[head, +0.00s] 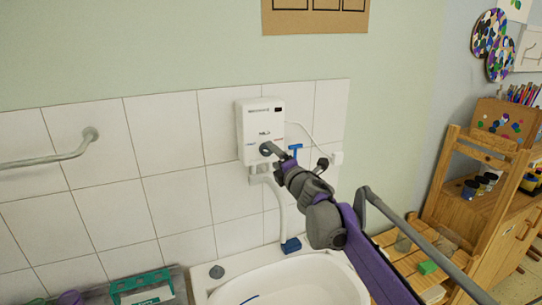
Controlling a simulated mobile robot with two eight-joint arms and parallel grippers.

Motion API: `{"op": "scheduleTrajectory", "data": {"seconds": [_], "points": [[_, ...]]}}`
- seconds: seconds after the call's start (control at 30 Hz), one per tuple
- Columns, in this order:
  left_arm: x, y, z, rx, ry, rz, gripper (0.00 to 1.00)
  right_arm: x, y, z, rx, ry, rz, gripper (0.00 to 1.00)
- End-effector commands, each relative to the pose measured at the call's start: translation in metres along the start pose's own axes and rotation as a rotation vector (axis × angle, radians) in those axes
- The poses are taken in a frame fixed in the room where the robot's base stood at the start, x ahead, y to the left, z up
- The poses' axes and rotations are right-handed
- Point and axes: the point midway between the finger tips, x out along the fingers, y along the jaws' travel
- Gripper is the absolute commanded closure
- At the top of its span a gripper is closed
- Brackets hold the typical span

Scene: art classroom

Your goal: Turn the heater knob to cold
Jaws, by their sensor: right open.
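The heater (246,122) is a white box on the tiled wall, with small markings on its front. Its knob (264,148) is a small dark round piece low on the front, partly hidden by my gripper. My right gripper (273,153) is open, and its grey tip is right at the knob. Whether it touches the knob or has it between the fingers I cannot tell. The knob's setting cannot be read. My left gripper is not in view.
A white sink (290,284) is below the heater, with a grey-white pipe (283,215) between them. A grab rail (45,160) is on the left wall. A green rack (140,282) is at the lower left. A wooden shelf (447,160) with art supplies stands at the right.

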Motion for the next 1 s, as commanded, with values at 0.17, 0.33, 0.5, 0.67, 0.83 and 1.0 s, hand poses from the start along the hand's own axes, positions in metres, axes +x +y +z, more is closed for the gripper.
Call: {"op": "scheduleTrajectory", "data": {"seconds": [0.17, 0.33, 0.5, 0.67, 0.83, 1.0], "points": [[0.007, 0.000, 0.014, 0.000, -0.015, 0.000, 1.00, -0.038, -0.005, -0.001, 0.000, 0.000, -0.004, 0.18], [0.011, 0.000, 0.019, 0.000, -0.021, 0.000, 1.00, -0.061, -0.004, -0.001, 0.000, 0.000, -0.003, 0.18], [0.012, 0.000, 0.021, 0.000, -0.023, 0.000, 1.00, -0.072, -0.002, -0.001, 0.000, 0.000, -0.002, 0.18], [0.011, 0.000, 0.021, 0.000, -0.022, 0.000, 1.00, -0.073, -0.001, 0.000, -0.001, 0.000, -0.001, 0.18], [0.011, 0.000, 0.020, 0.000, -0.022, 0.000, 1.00, -0.074, -0.001, 0.000, 0.003, -0.003, -0.002, 0.18], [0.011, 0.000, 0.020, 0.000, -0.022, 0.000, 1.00, -0.104, -0.013, 0.021, 0.160, -0.119, -0.044, 0.18]]}}
